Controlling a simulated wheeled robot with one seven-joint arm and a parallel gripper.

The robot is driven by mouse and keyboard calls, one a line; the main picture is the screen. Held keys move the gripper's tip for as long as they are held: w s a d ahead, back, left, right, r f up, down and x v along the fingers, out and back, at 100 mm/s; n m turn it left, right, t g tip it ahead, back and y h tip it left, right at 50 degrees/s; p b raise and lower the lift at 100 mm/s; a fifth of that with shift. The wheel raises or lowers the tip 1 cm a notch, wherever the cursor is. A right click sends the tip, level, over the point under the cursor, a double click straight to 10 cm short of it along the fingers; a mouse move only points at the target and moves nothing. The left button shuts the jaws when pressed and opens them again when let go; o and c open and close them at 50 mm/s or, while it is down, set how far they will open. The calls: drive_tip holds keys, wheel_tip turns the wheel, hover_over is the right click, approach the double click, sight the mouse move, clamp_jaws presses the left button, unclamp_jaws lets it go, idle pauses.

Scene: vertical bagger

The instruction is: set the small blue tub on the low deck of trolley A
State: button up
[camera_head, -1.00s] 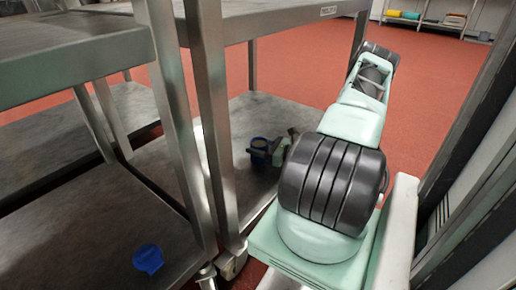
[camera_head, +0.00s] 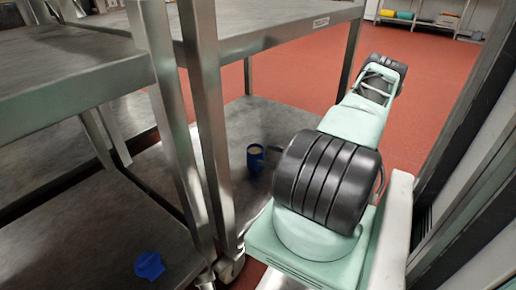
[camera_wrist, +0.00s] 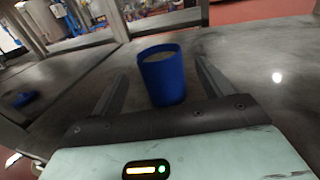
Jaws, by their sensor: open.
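The small blue tub (camera_head: 255,157) stands upright on the low deck (camera_head: 262,115) of a steel trolley; its label is not readable, so I cannot tell whether it is trolley A. In the wrist view the tub (camera_wrist: 163,74) stands ahead of my gripper (camera_wrist: 160,90), between the lines of its two open fingers, with a gap on each side. The tub holds something pale.
A blue object (camera_head: 149,265) lies on the low deck of the nearer steel trolley at left. Steel legs (camera_head: 207,120) stand between the two decks. A top shelf (camera_head: 270,25) overhangs the tub. Red floor (camera_head: 300,75) is clear beyond.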

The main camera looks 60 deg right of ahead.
drive_tip(key=s, duration=0.2)
drive_tip(key=s+p, duration=0.1)
drive_tip(key=s, duration=0.2)
drive_tip(key=shift+s+d+p, duration=0.35)
drive_tip(key=shift+s+p, duration=0.05)
